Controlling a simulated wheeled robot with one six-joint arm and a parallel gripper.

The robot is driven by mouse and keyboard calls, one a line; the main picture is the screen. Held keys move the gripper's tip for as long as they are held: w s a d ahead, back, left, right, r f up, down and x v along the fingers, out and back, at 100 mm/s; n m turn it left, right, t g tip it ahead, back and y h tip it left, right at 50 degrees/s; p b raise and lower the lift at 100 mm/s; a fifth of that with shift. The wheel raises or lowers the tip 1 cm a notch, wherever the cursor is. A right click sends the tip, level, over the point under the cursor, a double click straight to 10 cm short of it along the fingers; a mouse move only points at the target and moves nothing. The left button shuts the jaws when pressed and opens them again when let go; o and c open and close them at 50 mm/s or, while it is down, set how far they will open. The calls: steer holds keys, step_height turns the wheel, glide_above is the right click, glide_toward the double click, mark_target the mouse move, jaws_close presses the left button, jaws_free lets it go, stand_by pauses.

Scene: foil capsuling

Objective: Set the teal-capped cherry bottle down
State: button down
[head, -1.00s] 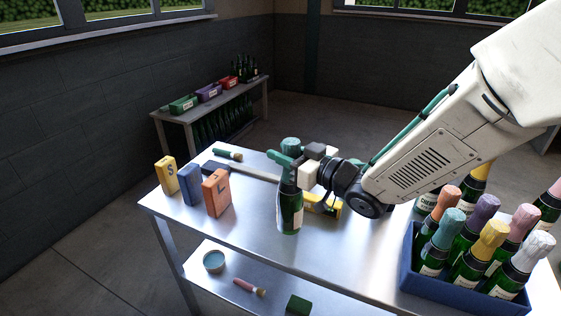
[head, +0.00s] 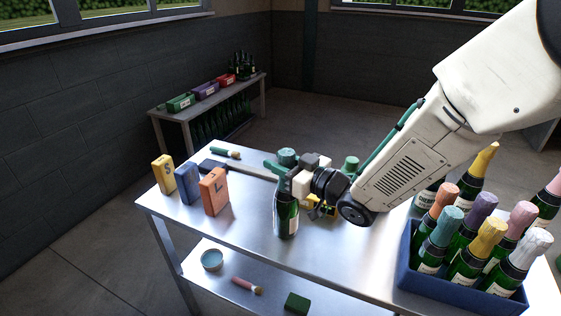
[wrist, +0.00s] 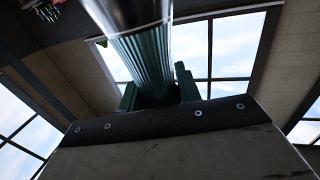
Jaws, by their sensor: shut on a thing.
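The teal-capped bottle (head: 287,218) is dark green with a pale label and stands about upright over the near middle of the steel table (head: 240,236). Its teal cap (head: 287,154) shows above my gripper (head: 284,174). My gripper is shut around the bottle's neck, with green fingers. I cannot tell whether the base touches the tabletop. In the wrist view the fluted teal foil (wrist: 148,62) lies between the fingers of my gripper (wrist: 157,92). The label's wording is too small to read.
Yellow, blue and orange boxes (head: 214,192) stand left of the bottle. A brush (head: 226,153) lies behind. A yellow object (head: 318,207) and a teal-topped item (head: 351,163) are partly hidden by my arm. A blue crate (head: 408,270) of foil-topped bottles stands right. The front tabletop is clear.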

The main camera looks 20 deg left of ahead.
steer(key=c, duration=1)
jaws_free()
steer(key=shift+c, duration=0.2)
steer(key=shift+o, duration=0.2)
steer(key=v, duration=1.2)
steer(key=w+d+r+m+t+h, duration=0.2)
steer(key=w+d+h, duration=0.15)
steer(key=d, duration=0.25)
steer(key=w+d+r+m+t+h, duration=0.1)
steer(key=w+d+m+t+h, duration=0.15)
steer(key=d+h, duration=0.3)
steer(key=s+d+r+m+g+h, duration=0.1)
steer(key=d+m+h, duration=0.15)
steer(key=d, duration=0.55)
steer(key=s+d+r+m+h, duration=0.1)
steer(key=s+d+m+h, duration=0.1)
steer(key=d+h, duration=0.35)
steer(key=s+d+r+m+g, duration=0.1)
steer(key=s+d+g, duration=0.3)
steer(key=s, duration=0.8)
steer(key=s+d+r+m+g, duration=0.1)
steer(key=s+d+m+g, duration=0.3)
steer(key=s, duration=0.9)
steer(key=shift+d, duration=0.95)
